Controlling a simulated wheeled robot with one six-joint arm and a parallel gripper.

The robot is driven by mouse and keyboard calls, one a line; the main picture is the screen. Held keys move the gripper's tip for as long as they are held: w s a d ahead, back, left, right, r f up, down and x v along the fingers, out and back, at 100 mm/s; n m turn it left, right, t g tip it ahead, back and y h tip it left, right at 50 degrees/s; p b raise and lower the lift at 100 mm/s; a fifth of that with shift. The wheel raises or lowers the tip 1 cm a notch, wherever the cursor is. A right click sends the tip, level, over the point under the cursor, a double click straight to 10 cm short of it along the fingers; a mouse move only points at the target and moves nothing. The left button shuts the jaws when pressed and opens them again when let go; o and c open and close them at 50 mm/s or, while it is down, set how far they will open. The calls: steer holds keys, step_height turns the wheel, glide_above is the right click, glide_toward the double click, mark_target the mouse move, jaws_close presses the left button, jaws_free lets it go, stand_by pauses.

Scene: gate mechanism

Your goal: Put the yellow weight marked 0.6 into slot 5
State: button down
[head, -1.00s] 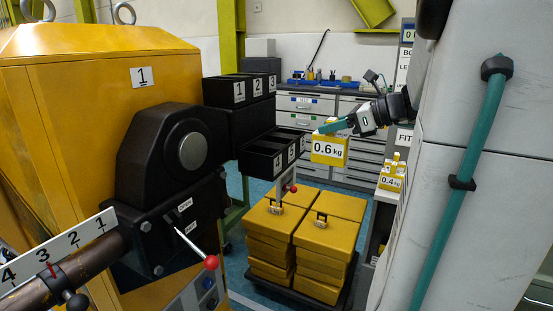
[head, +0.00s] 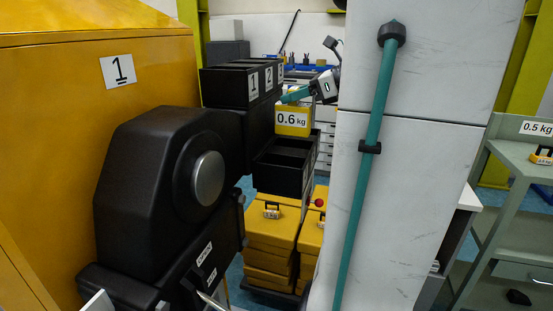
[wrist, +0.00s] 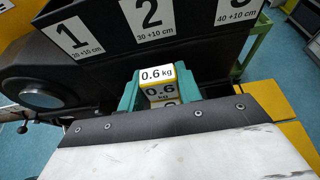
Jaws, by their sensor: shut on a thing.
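The yellow weight marked 0.6 kg (head: 292,121) hangs from my gripper (head: 293,97) in the head view, just right of the black slot boxes. In the wrist view the weight (wrist: 158,76) sits between the teal fingers of my gripper (wrist: 160,92), which are shut on it. The lower row of black boxes (head: 280,178) stands below and left of the weight in the head view. Its boxes look empty where I see inside, and its number labels are not readable, so I cannot tell which is slot 5.
The upper boxes marked 1, 2 and 3 (head: 236,88) stand close to my gripper. The yellow machine (head: 60,150) and its black housing (head: 150,170) fill the left. Yellow blocks (head: 270,235) are stacked below. A grey cart (head: 520,165) stands at right.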

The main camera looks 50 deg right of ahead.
mark_target(294, 132)
steer(key=f, duration=0.5)
steer(key=shift+w+d+f, duration=0.1)
steer(key=shift+w+d, duration=0.05)
steer(key=shift+w, duration=0.05)
steer(key=shift+f, duration=2.3)
steer(key=shift+f, duration=0.15)
steer(key=c, duration=1)
jaws_free()
steer(key=shift+o, duration=0.2)
steer(key=shift+s+r, duration=0.2)
steer(key=v, duration=1.1)
steer(key=shift+s, duration=0.3)
